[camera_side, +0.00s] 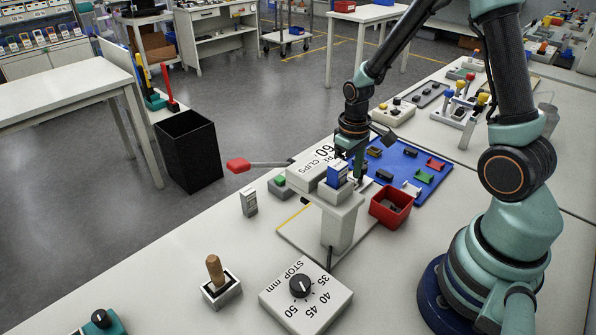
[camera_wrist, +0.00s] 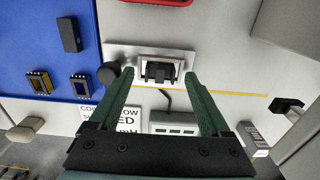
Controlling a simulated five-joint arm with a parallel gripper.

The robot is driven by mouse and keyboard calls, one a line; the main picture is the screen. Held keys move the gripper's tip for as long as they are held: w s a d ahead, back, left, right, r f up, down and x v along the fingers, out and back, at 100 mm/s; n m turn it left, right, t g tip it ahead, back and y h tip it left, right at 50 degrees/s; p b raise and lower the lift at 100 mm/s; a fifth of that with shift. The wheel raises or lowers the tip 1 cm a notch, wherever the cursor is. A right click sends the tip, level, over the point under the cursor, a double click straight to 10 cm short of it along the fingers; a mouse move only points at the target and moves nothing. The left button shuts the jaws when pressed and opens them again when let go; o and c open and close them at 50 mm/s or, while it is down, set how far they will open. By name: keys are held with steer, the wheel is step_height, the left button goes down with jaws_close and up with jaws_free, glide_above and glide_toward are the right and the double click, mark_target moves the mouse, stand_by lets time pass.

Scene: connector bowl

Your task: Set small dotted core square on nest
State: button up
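My gripper (camera_wrist: 157,76) is open in the wrist view, with its two green fingers apart and nothing visibly held. Between and beyond the fingertips is a pale plate with a dark, slotted seat, which looks like the nest (camera_wrist: 160,68). Whether a core sits in it I cannot tell. In the side view my gripper (camera_side: 357,165) is low behind a white stand, which hides the fingertips and nest.
The blue mat (camera_side: 405,157) carries several small coloured parts. A red bowl (camera_side: 390,207) stands at its front corner. The white stand (camera_side: 341,222) holds a blue block (camera_side: 337,174).

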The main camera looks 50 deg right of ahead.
step_height(320, 180, up, 12)
steer(key=s+a+r+t, duration=0.5)
steer(key=a+r, duration=0.3)
steer(key=r, duration=0.1)
steer(key=shift+s+a+r+t, duration=0.25)
steer(key=shift+t, duration=0.05)
steer(key=shift+c, duration=0.3)
stand_by(0.9)
